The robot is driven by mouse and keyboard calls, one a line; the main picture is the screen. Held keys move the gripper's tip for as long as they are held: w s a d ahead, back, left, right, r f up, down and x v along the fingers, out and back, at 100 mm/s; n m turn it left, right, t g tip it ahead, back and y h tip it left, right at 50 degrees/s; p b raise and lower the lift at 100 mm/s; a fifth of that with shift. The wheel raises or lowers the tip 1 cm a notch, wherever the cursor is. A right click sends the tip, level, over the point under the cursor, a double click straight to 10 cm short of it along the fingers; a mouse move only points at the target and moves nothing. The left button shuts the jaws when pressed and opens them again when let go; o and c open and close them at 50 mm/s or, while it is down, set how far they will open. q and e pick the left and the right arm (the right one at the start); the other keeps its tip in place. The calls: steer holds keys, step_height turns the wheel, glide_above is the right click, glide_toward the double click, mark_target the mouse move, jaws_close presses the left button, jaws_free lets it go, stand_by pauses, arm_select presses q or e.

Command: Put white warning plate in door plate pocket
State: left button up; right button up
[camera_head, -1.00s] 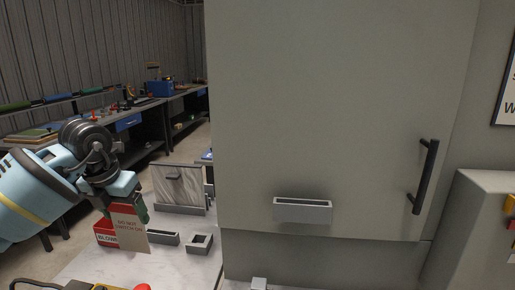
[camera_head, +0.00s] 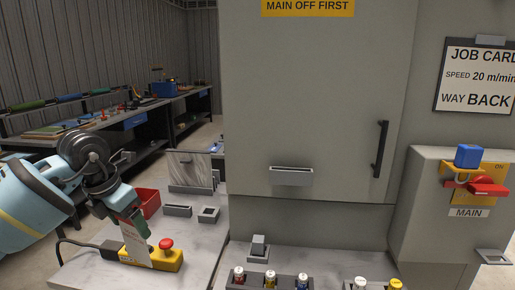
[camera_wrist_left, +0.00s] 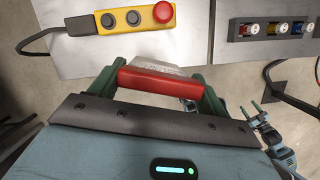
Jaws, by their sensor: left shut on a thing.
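My left gripper (camera_head: 135,222) is shut on the white warning plate (camera_head: 134,241), which hangs down from the fingers at the lower left of the head view. In the left wrist view the gripper (camera_wrist_left: 161,83) grips the plate's red part (camera_wrist_left: 160,84); a whitish strip shows beyond it. The door plate pocket (camera_head: 291,177) is a grey, open-topped slot on the cabinet door (camera_head: 310,100), well to the right of the plate and apart from it. My right gripper (camera_wrist_left: 250,105) shows small in the left wrist view, its fingers apart and empty.
A yellow control box (camera_head: 168,261) with a red button lies behind the plate on the worktop (camera_head: 100,268). A red bin (camera_head: 147,201) and small grey holders (camera_head: 178,210) stand nearby. The door handle (camera_head: 380,149) and main switch (camera_head: 475,185) are right of the pocket.

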mark_target(144, 251)
arm_select(q)
steer(key=m, duration=0.2)
steer(key=s+d+f+m, duration=0.1)
steer(key=f+m+g+h, duration=0.1)
steer(key=m, duration=0.1)
steer(key=shift+s+d+f+m+p, duration=0.2)
steer(key=shift+s+d+m+p, duration=0.1)
steer(key=shift+s+d, duration=0.1)
steer(key=s+d+f+m+g+y+p, duration=0.1)
steer(key=s+f+m, duration=0.3)
steer(key=s+m, duration=0.5)
steer(key=s+d+f+m+g+y+p, duration=0.1)
steer(key=s+d+f+m+g, duration=0.3)
steer(key=s+m, duration=0.5)
steer(key=m, duration=0.7)
steer(key=shift+s+p, duration=0.3)
steer(key=shift+s, duration=0.05)
arm_select(e)
steer(key=w+r+t, duration=0.1)
steer(key=w+r, duration=0.3)
steer(key=r, duration=0.1)
steer(key=shift+w+d, duration=0.2)
steer(key=shift+w, duration=0.15)
steer(key=shift+f, duration=0.1)
